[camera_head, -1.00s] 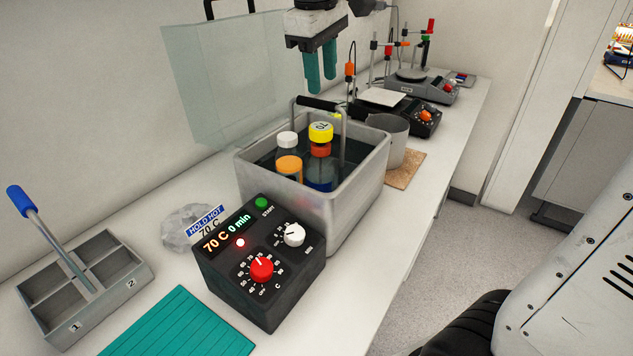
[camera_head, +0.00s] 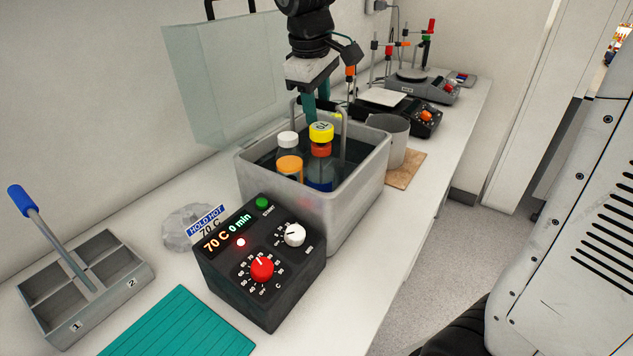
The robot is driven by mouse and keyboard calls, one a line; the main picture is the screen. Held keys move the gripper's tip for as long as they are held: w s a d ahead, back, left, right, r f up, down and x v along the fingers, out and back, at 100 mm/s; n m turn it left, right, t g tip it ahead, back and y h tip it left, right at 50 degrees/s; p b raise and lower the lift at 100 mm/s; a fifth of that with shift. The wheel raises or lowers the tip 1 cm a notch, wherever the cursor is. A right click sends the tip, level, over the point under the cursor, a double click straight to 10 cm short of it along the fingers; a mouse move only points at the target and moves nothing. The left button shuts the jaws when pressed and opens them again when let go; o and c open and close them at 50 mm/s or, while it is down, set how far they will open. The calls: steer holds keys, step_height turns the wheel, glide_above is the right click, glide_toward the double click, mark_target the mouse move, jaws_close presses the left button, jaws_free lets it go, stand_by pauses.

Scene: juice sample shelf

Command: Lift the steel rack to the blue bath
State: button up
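A steel rack shows by its upright wire handle (camera_head: 344,128). It stands inside a grey steel bath (camera_head: 345,205) with dark liquid. Two bottles stand in the bath by the handle: one with a white cap and orange contents (camera_head: 289,160), one with a yellow cap and blue lower part (camera_head: 320,170). The rack's lower part is hidden by the bath wall and bottles. My gripper (camera_head: 316,104) points down at the top of the handle, its teal fingers overlapping the black grip. Whether they are closed on it is unclear. I see no blue bath.
A black control box (camera_head: 262,265) reading 70 C stands in front of the bath. A grey divided caddy (camera_head: 100,310) with a blue-tipped handle and a teal mat (camera_head: 180,325) are at left. A grey beaker (camera_head: 388,140) and stirrers stand behind right. A clear panel (camera_head: 225,80) stands behind.

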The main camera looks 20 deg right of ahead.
jaws_close()
steer(key=shift+r, duration=0.2)
step_height(320, 180, up, 18)
stand_by(0.6)
steer(key=shift+f, duration=0.1)
stand_by(0.3)
steer(key=s+a+f, duration=0.2)
steer(key=s+a, duration=0.4)
steer(key=a, duration=0.3)
steer(key=shift+s+a+f, duration=0.3)
steer(key=shift+a, duration=0.1)
stand_by(0.6)
steer(key=shift+a, duration=0.1)
